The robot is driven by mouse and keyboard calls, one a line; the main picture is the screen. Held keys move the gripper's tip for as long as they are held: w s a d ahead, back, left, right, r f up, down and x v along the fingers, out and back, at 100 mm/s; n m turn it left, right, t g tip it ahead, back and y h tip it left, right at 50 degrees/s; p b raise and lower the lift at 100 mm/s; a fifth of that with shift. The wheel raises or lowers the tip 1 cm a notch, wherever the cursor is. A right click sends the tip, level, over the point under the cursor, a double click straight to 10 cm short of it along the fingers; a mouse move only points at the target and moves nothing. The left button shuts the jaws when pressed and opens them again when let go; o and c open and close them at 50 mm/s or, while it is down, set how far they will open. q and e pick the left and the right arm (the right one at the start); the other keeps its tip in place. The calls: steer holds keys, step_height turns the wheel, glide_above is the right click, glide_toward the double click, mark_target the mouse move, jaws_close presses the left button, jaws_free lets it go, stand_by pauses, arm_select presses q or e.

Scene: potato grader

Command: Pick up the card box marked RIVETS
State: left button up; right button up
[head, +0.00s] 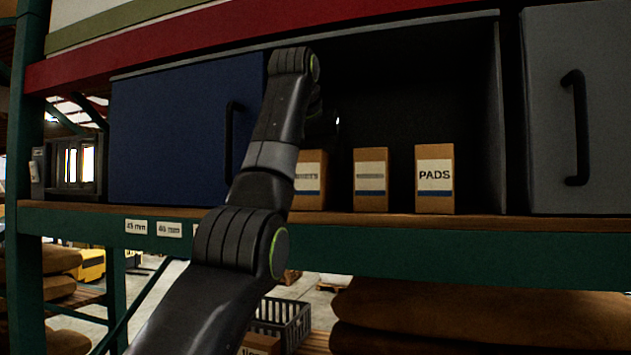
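A card box (311,192) stands upright on the shelf at the left of the open bay. My arm covers its left part, and the visible end of its label is blurred but looks like the end of RIVETS. My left arm reaches up across the picture in front of this box. My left gripper (322,128) is a dark shape in the shaded bay above the box, apart from it as far as I can see. Its fingers are too dark and hidden to read. My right gripper is not in view.
A middle card box (371,203) with a small unreadable label and a box marked PADS (435,205) stand to the right. A blue door (170,140) closes off the left, a grey door (590,100) the right. A dark crate (297,322) is below the shelf (480,243).

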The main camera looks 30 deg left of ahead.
arm_select(q)
steer(key=shift+s, duration=0.1)
steer(key=shift+s+r, duration=0.1)
steer(key=shift+s, duration=0.05)
steer(key=c, duration=1.2)
